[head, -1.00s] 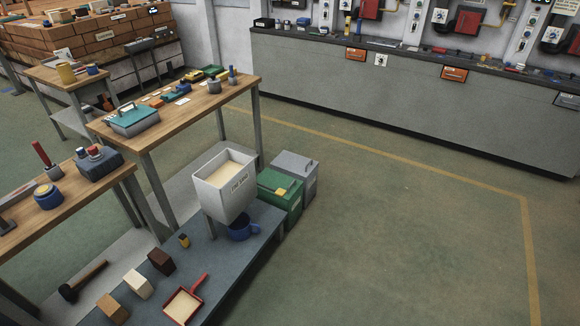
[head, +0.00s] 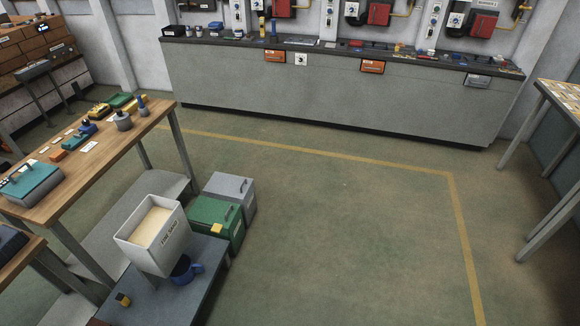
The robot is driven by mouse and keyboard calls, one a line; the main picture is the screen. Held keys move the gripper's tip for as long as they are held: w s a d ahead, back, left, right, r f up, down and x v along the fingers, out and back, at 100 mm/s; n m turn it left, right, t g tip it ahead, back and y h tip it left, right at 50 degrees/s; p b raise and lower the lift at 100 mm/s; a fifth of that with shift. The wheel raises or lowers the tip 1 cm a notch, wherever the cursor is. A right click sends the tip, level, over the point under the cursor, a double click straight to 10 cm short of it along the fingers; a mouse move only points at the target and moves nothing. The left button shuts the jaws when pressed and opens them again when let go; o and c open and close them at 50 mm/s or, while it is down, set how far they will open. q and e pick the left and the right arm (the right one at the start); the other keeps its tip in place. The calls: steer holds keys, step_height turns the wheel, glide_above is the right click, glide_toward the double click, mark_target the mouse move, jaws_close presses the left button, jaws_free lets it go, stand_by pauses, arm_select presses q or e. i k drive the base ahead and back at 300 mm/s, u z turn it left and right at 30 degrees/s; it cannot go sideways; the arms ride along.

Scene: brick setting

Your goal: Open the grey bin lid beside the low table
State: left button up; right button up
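The grey bin (head: 238,201) stands on the floor beyond the green bin (head: 215,223), at the far end of the low table (head: 200,283). Its grey lid (head: 229,186) looks closed, with a dark handle (head: 244,185) toward its right side. The green bin stands between the grey bin and the low table and carries a small yellow piece on its front. Neither of my grippers shows in the head view.
A white hopper of sand (head: 155,236) and a blue mug (head: 186,269) are at the low table. A wooden workbench (head: 92,165) stands to the left. Open floor (head: 340,230) lies right of the bins, with another table (head: 560,110) at the far right.

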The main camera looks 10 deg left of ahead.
mark_target(231, 186)
steer(key=z, duration=0.1)
steer(key=i, duration=1.4)
steer(key=u, duration=0.9)
steer(key=i, duration=0.95)
steer(key=u, duration=1.05)
steer(key=i, duration=0.2)
steer(key=u, duration=0.15)
